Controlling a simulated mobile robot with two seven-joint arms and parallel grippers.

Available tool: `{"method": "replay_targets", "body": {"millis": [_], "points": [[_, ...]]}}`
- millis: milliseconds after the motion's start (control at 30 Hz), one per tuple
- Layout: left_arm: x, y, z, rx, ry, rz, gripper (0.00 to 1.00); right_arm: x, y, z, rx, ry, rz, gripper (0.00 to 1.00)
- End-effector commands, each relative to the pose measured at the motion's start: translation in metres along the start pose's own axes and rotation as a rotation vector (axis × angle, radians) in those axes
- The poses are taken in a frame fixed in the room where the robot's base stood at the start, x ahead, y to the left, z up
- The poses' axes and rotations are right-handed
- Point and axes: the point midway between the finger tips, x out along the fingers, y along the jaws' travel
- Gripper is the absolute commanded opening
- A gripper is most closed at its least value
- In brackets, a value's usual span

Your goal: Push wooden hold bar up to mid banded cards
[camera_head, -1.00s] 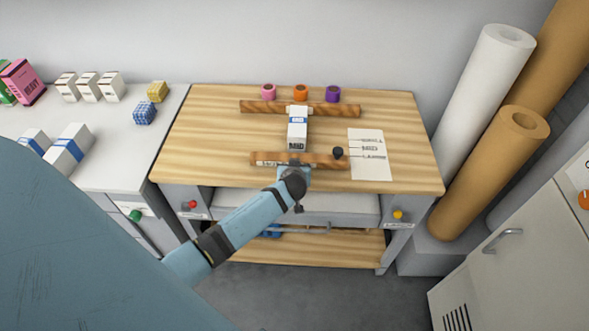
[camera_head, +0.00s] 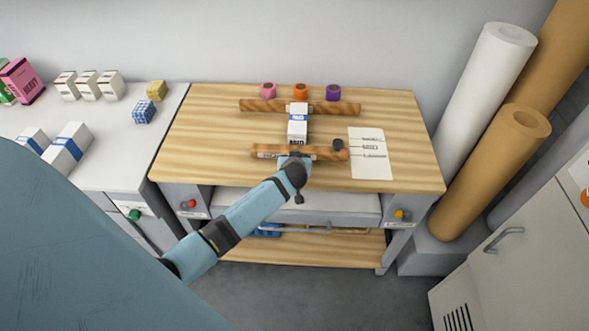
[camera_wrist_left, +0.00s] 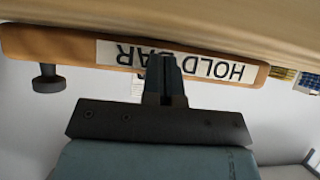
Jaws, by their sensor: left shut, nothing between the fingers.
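The wooden hold bar (camera_head: 325,153) lies across the near part of the wooden bench top, with a dark knob at its right end. In the left wrist view the hold bar (camera_wrist_left: 65,45) shows its "HOLD BAR" label upside down. The mid banded cards (camera_head: 297,125), a white pack with a blue band marked MID, lie just behind the bar's middle; I cannot tell if they touch. My left gripper (camera_wrist_left: 165,62) is shut and empty, its fingertips at the bar's near, labelled face. In the head view my arm partly hides the bar's front. My right gripper is not in view.
A fixed-looking wooden bar (camera_head: 260,106) lies behind the cards, with pink, orange and purple rolls (camera_head: 300,91) beyond it. A printed sheet (camera_head: 371,160) lies right of the bar. The bench top (camera_head: 205,135) is clear at left.

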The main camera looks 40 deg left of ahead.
Motion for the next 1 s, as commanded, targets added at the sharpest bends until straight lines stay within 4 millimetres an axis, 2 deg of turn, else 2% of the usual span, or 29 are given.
{"method": "replay_targets", "body": {"millis": [1000], "points": [[0.031,0.0,-0.02,-0.001,0.001,0.0,0.0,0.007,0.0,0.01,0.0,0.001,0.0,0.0]]}}
